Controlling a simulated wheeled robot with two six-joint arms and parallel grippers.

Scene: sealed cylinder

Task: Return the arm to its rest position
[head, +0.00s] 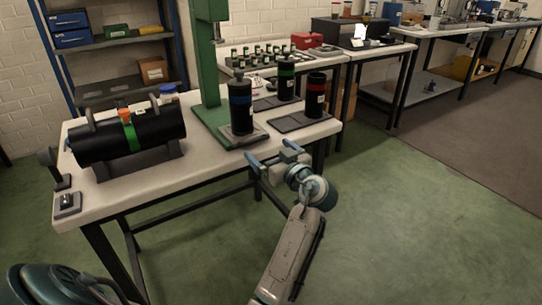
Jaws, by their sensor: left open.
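My left gripper (272,157) is open and empty. Its two blue fingers are spread just off the front edge of the white-topped table (215,163), and its arm reaches up from the bottom of the head view. I cannot tell whether the fingers touch the edge. A black cylinder with a blue band (240,108) stands upright on a plate at the foot of the green press (208,75), beyond the gripper. My right gripper is not in view.
A large black horizontal cylinder (100,142) lies in a cradle on the left. Upright cylinders with green (287,80) and red (315,95) bands stand on plates farther back. The green floor (420,220) right of my arm is clear.

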